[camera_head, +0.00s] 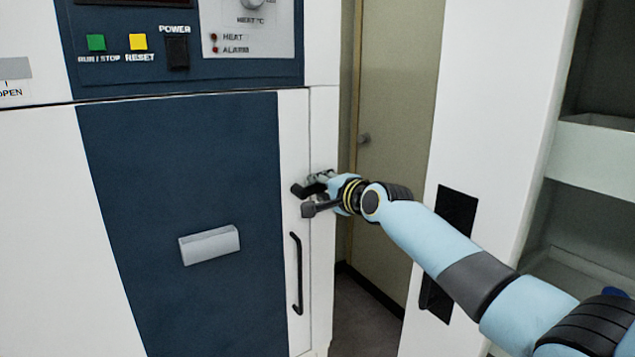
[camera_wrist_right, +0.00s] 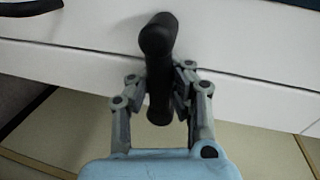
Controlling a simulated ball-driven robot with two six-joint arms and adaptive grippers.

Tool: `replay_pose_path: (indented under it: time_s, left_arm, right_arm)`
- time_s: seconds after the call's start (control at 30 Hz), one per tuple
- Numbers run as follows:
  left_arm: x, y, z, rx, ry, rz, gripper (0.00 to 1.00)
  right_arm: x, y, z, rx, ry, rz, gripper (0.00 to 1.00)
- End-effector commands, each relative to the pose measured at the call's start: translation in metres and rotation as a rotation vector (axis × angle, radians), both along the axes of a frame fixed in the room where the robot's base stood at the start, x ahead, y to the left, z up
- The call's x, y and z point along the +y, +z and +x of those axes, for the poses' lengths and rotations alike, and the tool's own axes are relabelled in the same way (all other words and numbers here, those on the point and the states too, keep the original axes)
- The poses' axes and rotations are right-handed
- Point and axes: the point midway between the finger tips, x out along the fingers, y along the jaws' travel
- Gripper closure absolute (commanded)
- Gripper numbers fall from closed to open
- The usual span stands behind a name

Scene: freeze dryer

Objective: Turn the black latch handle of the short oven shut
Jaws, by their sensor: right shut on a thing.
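The oven (camera_head: 292,140) is a white cabinet with a dark blue front panel, and its door looks closed. The black latch handle (camera_head: 299,190) sits at the door's right edge and points roughly sideways to the right. In the right wrist view the black latch handle (camera_wrist_right: 157,45) stands between the two grey fingers. My right gripper (camera_head: 316,194) comes in from the right and is shut on the handle; in the wrist view the gripper (camera_wrist_right: 159,88) has a finger on each side of it. The fingers hide part of the handle in the head view. My left gripper is out of view.
A black vertical door bar (camera_head: 297,272) is just below the latch. A grey block (camera_head: 209,245) sticks out of the blue panel. Buttons are on the control panel (camera_head: 190,70) above. A white cabinet (camera_head: 500,110) with open shelves stands right, past a narrow gap.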

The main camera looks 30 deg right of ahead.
Motion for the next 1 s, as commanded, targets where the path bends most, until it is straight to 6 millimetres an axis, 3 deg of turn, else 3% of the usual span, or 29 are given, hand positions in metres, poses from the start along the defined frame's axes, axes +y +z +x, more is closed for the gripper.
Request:
replay_pose_path:
  time_s: [0.3, 0.83, 0.87, 1.0]
  left_arm:
    - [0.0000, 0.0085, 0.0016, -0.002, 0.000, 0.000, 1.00]
    - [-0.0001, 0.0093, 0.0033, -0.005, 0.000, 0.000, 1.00]
    - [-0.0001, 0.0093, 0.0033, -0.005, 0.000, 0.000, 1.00]
    - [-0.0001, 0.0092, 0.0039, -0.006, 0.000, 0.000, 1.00]
  right_arm:
    - [-0.0045, 0.0057, -0.0001, 0.005, -0.004, 0.105, 1.00]
    - [-0.0043, 0.0040, -0.0006, 0.010, -0.006, 0.130, 1.00]
    - [-0.0043, 0.0039, -0.0006, 0.010, -0.006, 0.130, 0.89]
    - [-0.0044, 0.0040, -0.0006, 0.009, -0.005, 0.128, 0.71]
